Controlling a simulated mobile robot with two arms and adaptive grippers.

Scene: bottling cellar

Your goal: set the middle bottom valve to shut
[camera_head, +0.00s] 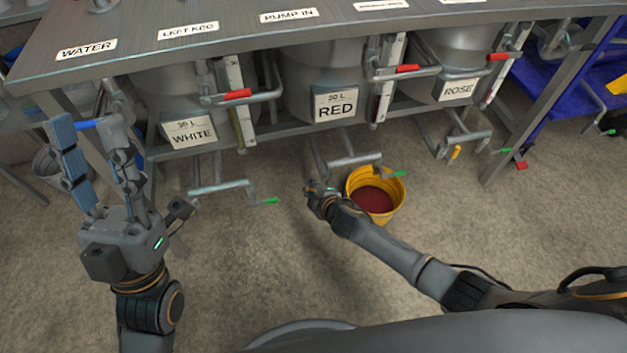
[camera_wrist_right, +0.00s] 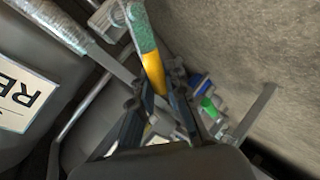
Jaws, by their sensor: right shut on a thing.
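The middle bottom valve hangs below the keg labelled RED (camera_head: 336,104). Its pipe (camera_head: 318,150) runs down toward my right gripper (camera_head: 318,190), which hides its lever in the head view. In the right wrist view, the yellow lever (camera_wrist_right: 154,75), greenish toward its upper part, lies between the fingers of my right gripper (camera_wrist_right: 160,98), which is shut on it. The lever's exact angle is hard to tell. My left gripper (camera_head: 92,140) is at the left, fingers up and apart, and holds nothing.
A yellow bucket (camera_head: 398,188) of red liquid stands on the floor just right of my right gripper. Green-tipped crank handles (camera_head: 270,200) stick out under the kegs. Red-handled levers (camera_head: 237,94) sit higher up.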

